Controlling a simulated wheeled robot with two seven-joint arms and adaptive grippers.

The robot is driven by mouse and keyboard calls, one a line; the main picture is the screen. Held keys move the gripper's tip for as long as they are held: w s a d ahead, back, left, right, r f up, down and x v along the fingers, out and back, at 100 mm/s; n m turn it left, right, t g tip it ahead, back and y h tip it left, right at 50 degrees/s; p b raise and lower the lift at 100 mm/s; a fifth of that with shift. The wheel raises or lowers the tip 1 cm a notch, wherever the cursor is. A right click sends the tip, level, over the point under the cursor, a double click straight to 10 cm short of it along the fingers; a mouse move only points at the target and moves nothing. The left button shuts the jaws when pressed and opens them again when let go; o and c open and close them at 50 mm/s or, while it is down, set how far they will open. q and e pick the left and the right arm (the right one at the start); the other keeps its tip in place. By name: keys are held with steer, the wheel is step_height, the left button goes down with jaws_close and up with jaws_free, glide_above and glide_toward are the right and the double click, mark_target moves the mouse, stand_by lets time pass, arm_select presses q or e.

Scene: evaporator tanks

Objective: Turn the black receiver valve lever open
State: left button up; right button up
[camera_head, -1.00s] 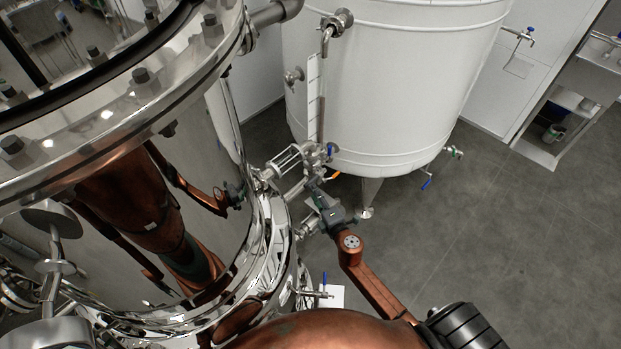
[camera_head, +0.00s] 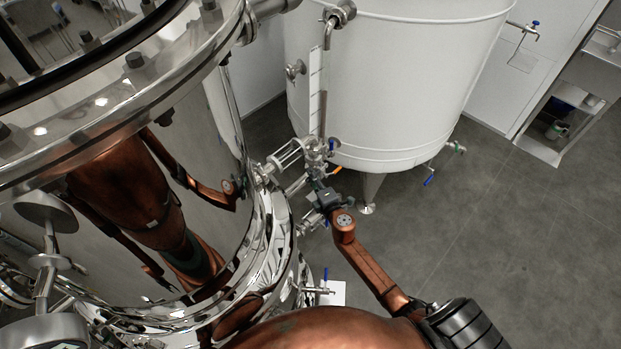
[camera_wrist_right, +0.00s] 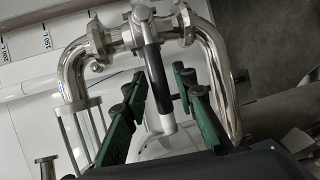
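The black receiver valve lever (camera_wrist_right: 153,72) shows in the right wrist view, with its black grip pointing down the picture from a polished steel pipe fitting. My right gripper (camera_wrist_right: 159,76) has its two green fingers spread, one on each side of the lever, with gaps visible between lever and fingers. In the head view my right gripper (camera_head: 322,192) is at the valve piping between the polished tank and the white tank, and the lever cannot be made out there. My left gripper is not in view.
The polished steel tank (camera_head: 205,110) fills the left, reflecting my arms. The white tank (camera_head: 400,80) stands behind the valve piping (camera_head: 315,150). A blue-handled tap (camera_head: 325,280) sits low near my right arm. The grey floor (camera_head: 500,240) is clear on the right.

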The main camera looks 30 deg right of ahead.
jaws_close()
stand_by(0.3)
